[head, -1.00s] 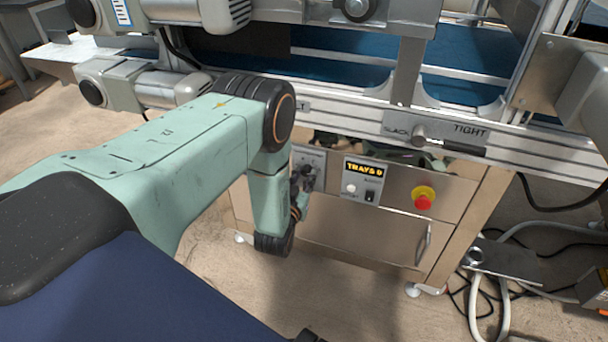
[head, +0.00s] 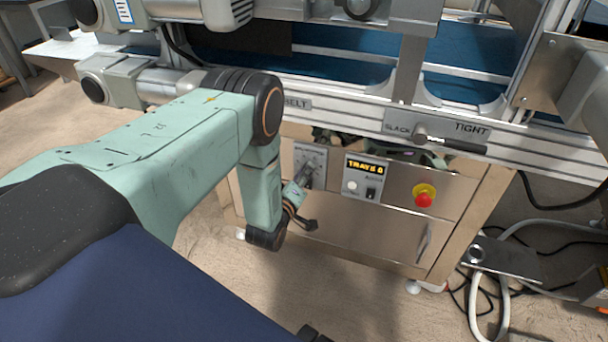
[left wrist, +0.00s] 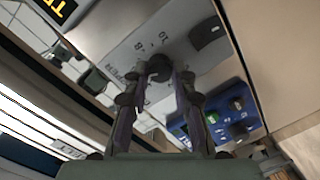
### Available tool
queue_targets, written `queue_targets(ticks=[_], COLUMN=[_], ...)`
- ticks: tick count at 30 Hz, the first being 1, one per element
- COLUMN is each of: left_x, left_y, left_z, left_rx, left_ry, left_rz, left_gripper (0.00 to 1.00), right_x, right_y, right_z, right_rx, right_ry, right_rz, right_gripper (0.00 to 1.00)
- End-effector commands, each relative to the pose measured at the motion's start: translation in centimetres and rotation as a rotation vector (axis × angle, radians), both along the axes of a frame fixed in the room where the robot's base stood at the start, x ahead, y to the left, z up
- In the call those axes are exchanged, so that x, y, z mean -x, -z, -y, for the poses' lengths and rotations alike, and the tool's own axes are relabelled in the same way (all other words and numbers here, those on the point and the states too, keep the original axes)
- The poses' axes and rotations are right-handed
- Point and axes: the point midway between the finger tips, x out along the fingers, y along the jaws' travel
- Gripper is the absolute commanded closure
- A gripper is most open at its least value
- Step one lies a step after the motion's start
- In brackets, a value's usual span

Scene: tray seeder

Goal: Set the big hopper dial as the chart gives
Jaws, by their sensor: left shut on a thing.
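The big hopper dial (left wrist: 159,67) is a dark round knob on a grey plate with printed numbers and partly covered lettering, in the left wrist view. In the head view its plate (head: 309,154) is on the machine's front, left of the tray counter. My left gripper (left wrist: 160,78) is shut on the dial, one finger on each side. In the head view the left gripper (head: 303,182) reaches the plate from the lower left and hides most of the knob. The dial's exact setting cannot be read. The chart cannot be made out.
A tray counter panel (head: 366,180) and a red stop button (head: 424,200) are right of the dial. The slack/tight lever (head: 450,142) is above. A second dark knob (left wrist: 208,33) and a blue panel (left wrist: 222,118) are near the dial. Cables lie on the floor at right.

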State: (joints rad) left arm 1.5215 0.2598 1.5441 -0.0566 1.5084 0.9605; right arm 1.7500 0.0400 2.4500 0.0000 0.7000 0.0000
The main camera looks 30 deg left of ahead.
Motion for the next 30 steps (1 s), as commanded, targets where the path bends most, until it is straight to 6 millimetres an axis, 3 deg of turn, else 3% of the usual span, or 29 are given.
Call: queue_targets(ticks=[18,30], left_x=[0.1,0.1], left_y=[0.3,0.4], left_z=[-0.2,-0.2], left_rx=[0.557,0.801], left_ry=[-0.001,-0.001], left_rz=[0.133,0.191], left_gripper=[1.00,1.00], right_x=[0.0,0.0], right_y=[1.9,2.9], right_z=[0.0,0.0], right_rx=[0.000,0.000], right_ry=[0.000,0.000], right_rz=[0.000,0.000], right_gripper=[0.60,0.60])
